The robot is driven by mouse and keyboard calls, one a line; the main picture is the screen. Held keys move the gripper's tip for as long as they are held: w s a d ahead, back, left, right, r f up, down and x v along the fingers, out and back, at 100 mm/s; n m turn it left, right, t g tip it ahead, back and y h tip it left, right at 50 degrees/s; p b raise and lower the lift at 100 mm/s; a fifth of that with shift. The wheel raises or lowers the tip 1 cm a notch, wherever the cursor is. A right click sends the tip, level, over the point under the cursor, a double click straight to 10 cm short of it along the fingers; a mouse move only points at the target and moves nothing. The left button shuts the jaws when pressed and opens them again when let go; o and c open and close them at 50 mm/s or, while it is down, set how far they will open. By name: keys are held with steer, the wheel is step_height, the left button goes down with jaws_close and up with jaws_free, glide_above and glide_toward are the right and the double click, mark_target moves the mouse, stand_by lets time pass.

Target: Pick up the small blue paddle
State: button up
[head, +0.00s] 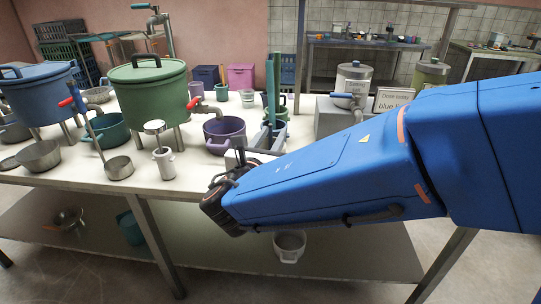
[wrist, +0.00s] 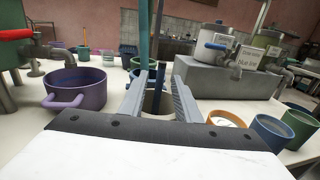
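A slim dark blue upright handle (wrist: 160,76), which looks like the small blue paddle, shows in the wrist view between the tips of my gripper (wrist: 157,84). Its lower end goes down into a pot that my fingers partly hide. My fingers are apart, with a gap on both sides of the handle. I cannot tell whether the handle is between them or just beyond. A taller teal paddle (wrist: 145,38) stands just behind it, and it also shows in the head view (head: 273,85).
A purple pot (wrist: 78,88) stands left of my gripper. A grey block (wrist: 228,74) with metal dispensers stands behind right. Several cups, including a blue one (wrist: 272,131), stand at the right. A large green vat (head: 150,90) and a blue vat (head: 38,92) fill the table's left.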

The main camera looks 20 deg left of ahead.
steer(key=w, duration=0.3)
steer(key=shift+w+a, duration=0.15)
steer(key=shift+a, duration=0.05)
steer(key=shift+c, duration=0.6)
jaws_close()
